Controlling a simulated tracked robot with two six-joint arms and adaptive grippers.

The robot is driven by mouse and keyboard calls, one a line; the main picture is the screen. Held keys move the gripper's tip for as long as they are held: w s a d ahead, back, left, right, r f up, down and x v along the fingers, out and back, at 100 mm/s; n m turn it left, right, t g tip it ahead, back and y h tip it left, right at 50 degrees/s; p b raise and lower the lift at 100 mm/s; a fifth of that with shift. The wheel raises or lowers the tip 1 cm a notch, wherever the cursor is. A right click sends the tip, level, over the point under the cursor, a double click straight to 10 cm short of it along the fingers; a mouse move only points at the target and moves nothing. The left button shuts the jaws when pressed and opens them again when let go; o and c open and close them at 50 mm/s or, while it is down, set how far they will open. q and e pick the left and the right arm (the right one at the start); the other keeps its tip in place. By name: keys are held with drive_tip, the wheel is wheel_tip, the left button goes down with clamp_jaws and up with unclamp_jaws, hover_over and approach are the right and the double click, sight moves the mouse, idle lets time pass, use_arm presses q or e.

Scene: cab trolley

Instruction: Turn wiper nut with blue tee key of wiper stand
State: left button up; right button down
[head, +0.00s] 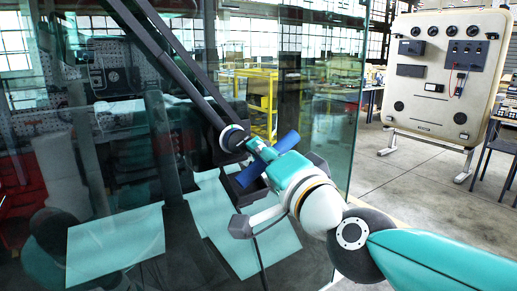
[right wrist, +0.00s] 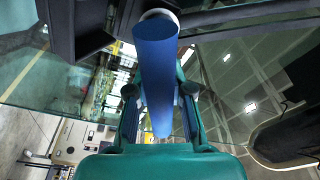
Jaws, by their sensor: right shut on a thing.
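The blue tee key (head: 287,142) is held by my right gripper (head: 263,153) at the wiper pivot. Its cross bar sticks out on both sides of the fingers. In the right wrist view the blue bar (right wrist: 156,75) runs between the two fingers of the gripper (right wrist: 159,92). The dark wiper arm (head: 178,62) slants down across the glass to a round pivot with a pale ring (head: 234,137). The key's head is at or very close to this pivot. The nut is hidden, so I cannot tell how it is seated. My left gripper is not in view.
A large glass pane (head: 345,130) stands behind the wiper, its edge right of my gripper. A cream instrument panel (head: 447,80) on a stand is at the back right. Dark cab parts and pale sheets show behind the glass. The floor at right is partly clear.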

drive_tip(key=shift+r+m+p, duration=0.2)
drive_tip(key=shift+m+p, duration=0.4)
drive_tip(key=shift+m, duration=0.6)
drive_tip(key=m, duration=0.2)
drive_tip(key=shift+f+m+h+p, duration=0.1)
drive_tip(key=shift+m+h+p, duration=0.2)
drive_tip(key=shift+p, duration=0.05)
drive_tip(key=shift+f+g, duration=0.1)
drive_tip(key=shift+g, duration=0.2)
drive_tip(key=shift+s+d, duration=0.25)
drive_tip(key=shift+s, duration=0.05)
drive_tip(key=d+v, duration=0.1)
drive_tip(key=v, duration=0.5)
drive_tip(key=shift+d, duration=0.1)
